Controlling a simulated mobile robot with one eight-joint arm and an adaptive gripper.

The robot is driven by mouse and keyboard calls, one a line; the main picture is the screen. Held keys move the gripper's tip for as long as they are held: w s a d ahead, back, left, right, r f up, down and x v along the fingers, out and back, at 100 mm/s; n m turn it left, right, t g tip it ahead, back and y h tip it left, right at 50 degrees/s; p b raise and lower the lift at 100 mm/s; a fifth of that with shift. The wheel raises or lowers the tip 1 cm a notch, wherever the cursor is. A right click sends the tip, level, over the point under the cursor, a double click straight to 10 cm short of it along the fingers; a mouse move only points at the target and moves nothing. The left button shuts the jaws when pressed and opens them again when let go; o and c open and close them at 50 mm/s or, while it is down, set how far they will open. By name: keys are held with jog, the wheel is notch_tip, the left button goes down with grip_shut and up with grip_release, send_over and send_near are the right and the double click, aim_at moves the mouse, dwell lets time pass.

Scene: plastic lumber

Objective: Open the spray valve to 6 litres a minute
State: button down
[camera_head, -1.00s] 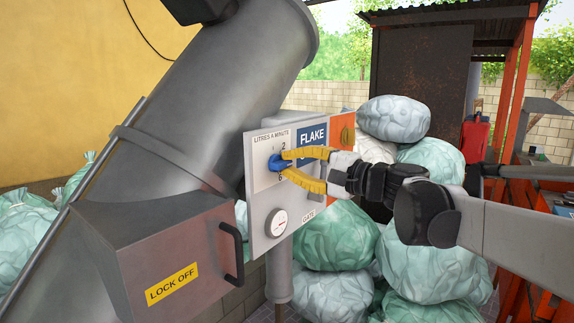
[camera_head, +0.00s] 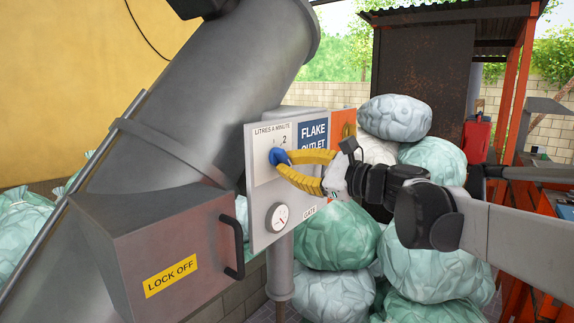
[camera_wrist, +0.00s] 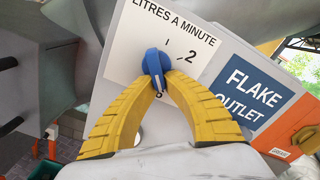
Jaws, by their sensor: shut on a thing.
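The spray valve is a blue knob (camera_head: 279,156) on the white "LITRES A MINUTE" dial plate (camera_head: 261,146). My gripper (camera_head: 285,160) is shut on the knob, with its yellow fingers on either side. In the wrist view the knob (camera_wrist: 156,63) sits between the fingertips, and a pale pointer line runs down it towards the fingertips. The "2" shows to the right of the knob. A mark at the fingertips is mostly covered, so I cannot read the exact setting.
A "LOCK OFF" box (camera_head: 165,250) with a black handle stands left. Pale green bags (camera_head: 335,237) are piled behind my arm.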

jog(key=shift+s+a+f+m, duration=0.1)
jog(key=shift+m, duration=0.4)
jog(key=c, duration=1.5)
grip_release()
jog(key=shift+a, duration=0.1)
jog(key=shift+o, duration=0.2)
jog(key=v, duration=1.2)
